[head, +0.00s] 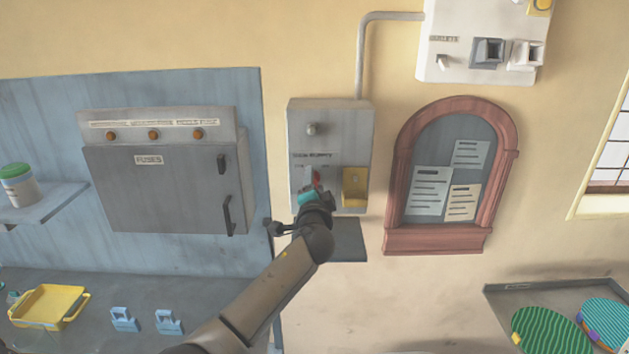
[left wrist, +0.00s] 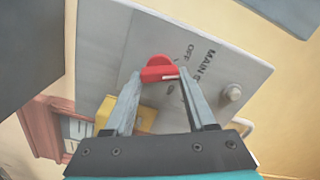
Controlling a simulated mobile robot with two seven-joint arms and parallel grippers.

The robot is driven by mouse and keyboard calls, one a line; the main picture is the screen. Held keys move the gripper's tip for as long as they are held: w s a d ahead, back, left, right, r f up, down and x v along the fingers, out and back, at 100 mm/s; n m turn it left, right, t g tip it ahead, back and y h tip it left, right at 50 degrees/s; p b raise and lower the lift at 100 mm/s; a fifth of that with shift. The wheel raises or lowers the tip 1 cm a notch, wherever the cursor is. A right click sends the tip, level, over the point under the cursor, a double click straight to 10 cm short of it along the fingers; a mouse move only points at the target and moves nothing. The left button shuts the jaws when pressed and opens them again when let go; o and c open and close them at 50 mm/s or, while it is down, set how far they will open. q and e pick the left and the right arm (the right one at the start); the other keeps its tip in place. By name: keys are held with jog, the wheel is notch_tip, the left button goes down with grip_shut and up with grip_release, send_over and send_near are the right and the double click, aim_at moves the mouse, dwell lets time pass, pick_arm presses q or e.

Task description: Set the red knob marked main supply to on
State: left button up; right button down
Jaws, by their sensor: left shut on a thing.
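The red knob (left wrist: 157,70) sits on the grey panel marked main supply (left wrist: 150,38). In the head view the panel is the grey wall box (head: 353,125), and a small part of the knob (head: 316,175) shows above my gripper. My left gripper (head: 312,184) is at the knob. In the left wrist view the two fingers of the left gripper (left wrist: 160,80) are shut on the knob, one on each side. A white mark shows on the knob, and the word OFF is printed close to it. Its exact setting I cannot tell. My right gripper is not in view.
A yellow part (head: 354,188) is on the box, right of the knob. A small lamp or button (head: 313,129) is above. A fuse cabinet (head: 150,190) is on the left, an arched notice board (head: 400,150) on the right. A small dark shelf (head: 349,240) is below.

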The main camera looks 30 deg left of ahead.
pick_arm(q)
jog(key=m+p, duration=0.1)
jog(key=m, duration=0.2)
jog(key=shift+m, duration=0.4)
jog(key=shift+f+m+p, duration=0.15)
jog(key=shift+m+p, duration=1)
jog(key=shift+m, duration=1.4)
jog(key=shift+f+m+p, duration=0.15)
jog(key=shift+m+p, duration=1)
jog(key=shift+m, duration=1.4)
jog(key=o, duration=1.4)
jog(key=shift+c, duration=0.2)
jog(key=shift+s, duration=0.1)
jog(key=b+v, duration=0.1)
jog(key=v, duration=1.4)
